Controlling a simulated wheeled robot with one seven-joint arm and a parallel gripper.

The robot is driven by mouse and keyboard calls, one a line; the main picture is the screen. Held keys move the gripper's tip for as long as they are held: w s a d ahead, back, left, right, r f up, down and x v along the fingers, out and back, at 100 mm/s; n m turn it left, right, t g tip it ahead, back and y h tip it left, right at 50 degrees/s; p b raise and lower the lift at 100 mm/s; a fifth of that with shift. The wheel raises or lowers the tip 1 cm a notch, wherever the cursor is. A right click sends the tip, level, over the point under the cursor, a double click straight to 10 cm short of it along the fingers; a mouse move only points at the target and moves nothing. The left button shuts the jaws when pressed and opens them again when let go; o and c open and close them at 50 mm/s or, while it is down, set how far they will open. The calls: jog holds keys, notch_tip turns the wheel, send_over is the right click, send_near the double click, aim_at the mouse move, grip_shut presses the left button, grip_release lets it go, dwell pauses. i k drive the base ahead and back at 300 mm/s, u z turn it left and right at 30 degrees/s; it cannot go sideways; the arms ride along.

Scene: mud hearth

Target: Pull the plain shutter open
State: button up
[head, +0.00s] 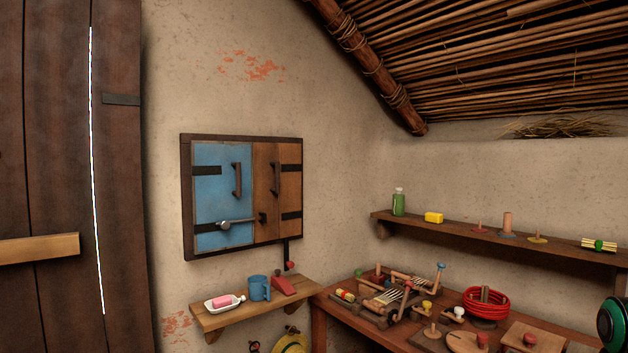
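The plain brown wooden shutter (265,205) is the right leaf of a two-leaf window in the wall. It is shut and lies flush beside the blue shutter (213,170). The plain shutter has a dark upright handle (275,178) and dark hinge straps at its right edge. A grey metal latch bar (240,222) lies nearly level across the lower blue shutter. Its right end reaches a dark catch (263,218) on the plain shutter; I cannot tell whether it sits inside it. The blue shutter is also shut, with its own dark handle (237,180). My gripper is not in view.
Below the window, a small shelf (225,318) holds a soap dish (224,303), a blue mug (259,288) and a red wedge (284,286). A cluttered workbench (400,340) and a wall shelf (460,228) are to the right.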

aim_at(277, 167)
jog(key=u, duration=0.1)
jog(key=i, duration=1.3)
jog(key=u, duration=0.4)
